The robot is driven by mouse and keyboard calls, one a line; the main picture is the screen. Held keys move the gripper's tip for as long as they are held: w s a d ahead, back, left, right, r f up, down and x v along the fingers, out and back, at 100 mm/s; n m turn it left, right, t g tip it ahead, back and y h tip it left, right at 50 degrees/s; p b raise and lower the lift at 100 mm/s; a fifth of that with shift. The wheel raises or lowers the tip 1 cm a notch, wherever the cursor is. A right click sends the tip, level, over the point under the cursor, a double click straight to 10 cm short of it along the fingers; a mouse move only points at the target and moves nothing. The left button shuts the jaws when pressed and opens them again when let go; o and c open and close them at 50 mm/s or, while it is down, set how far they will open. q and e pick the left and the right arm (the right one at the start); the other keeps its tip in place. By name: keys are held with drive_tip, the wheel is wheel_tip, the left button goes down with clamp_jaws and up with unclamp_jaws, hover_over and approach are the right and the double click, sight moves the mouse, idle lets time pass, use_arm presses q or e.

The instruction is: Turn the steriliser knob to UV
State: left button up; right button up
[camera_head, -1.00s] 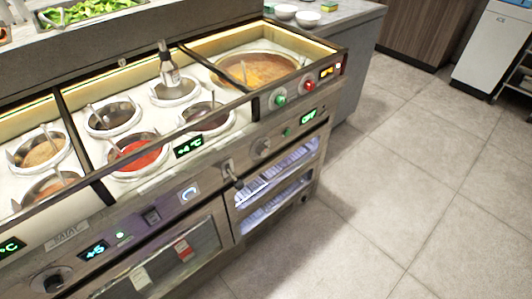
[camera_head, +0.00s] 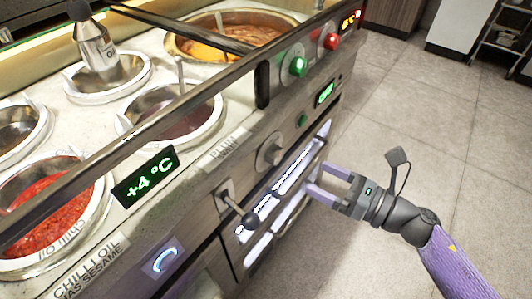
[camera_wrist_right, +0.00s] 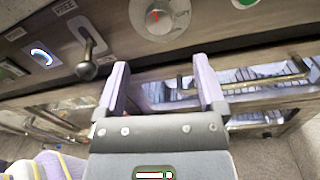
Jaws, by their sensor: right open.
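The steriliser knob (camera_head: 271,151) is a round grey dial on the front panel, right of the lever and below the rail. In the right wrist view the knob (camera_wrist_right: 158,16) shows at the top with a red pointer mark, ahead of and between the fingers. A green display (camera_head: 324,94) that seems to read OFF sits to its upper right. My right gripper (camera_head: 323,182) is open and empty, in front of the lit drawers and a little below and right of the knob, apart from it. In the right wrist view its two fingers (camera_wrist_right: 160,88) are spread. My left gripper is not in view.
A lever with a dark ball end (camera_head: 248,218) sticks out left of the knob; it also shows in the right wrist view (camera_wrist_right: 86,69). Lit shelves (camera_head: 283,190) with a handle bar lie below. Sauce wells (camera_head: 175,112) fill the top. Floor (camera_head: 430,110) at right is clear.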

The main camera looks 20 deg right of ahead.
sight(280, 157)
drive_tip(key=b+x, duration=0.1)
drive_tip(key=x, duration=0.7)
drive_tip(key=shift+r, duration=0.1)
drive_tip(key=shift+w+a, duration=0.25)
drive_tip(key=shift+c, duration=1.1)
drive_tip(key=c, duration=0.7)
clamp_jaws()
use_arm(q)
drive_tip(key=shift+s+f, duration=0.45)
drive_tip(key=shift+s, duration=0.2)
